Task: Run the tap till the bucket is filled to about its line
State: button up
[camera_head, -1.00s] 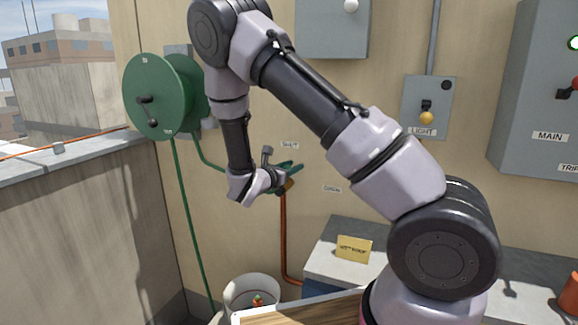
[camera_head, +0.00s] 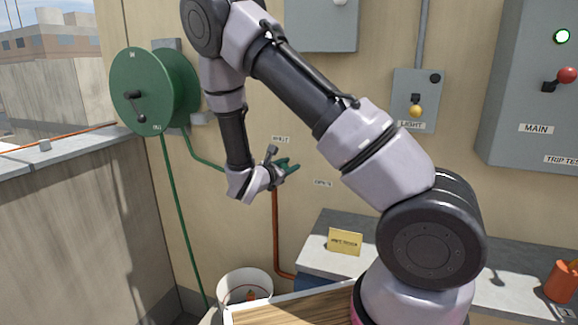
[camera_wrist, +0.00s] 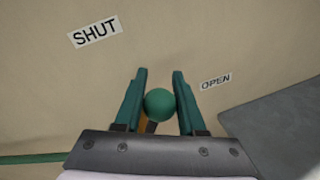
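The tap has a round green knob (camera_wrist: 159,104) on a short orange lever (camera_wrist: 144,126). My gripper (camera_wrist: 160,90) has one teal finger on each side of the knob, with almost no gap, and looks shut on it. In the head view my gripper (camera_head: 288,167) is at the wall, hiding most of the tap above a copper pipe (camera_head: 276,235). The "SHUT" label (camera_wrist: 95,31) is up and left of the knob, and the "OPEN" label (camera_wrist: 215,81) is to its right. The white bucket (camera_head: 262,281) stands below, partly cut off, with something orange inside. Its water level is unclear.
A green hose reel (camera_head: 140,92) hangs on the wall at left. A grey bench (camera_head: 312,255) with a yellow sign (camera_head: 345,242) stands right of the pipe. A light switch box (camera_head: 415,100) and a main panel (camera_head: 535,100) are further right. A parapet (camera_head: 60,155) lies at left.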

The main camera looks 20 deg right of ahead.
jog(key=o, duration=0.3)
jog(key=shift+a, duration=0.1)
jog(key=v, duration=1)
jog(key=shift+s+a, duration=0.25)
jog(key=shift+s, duration=0.05)
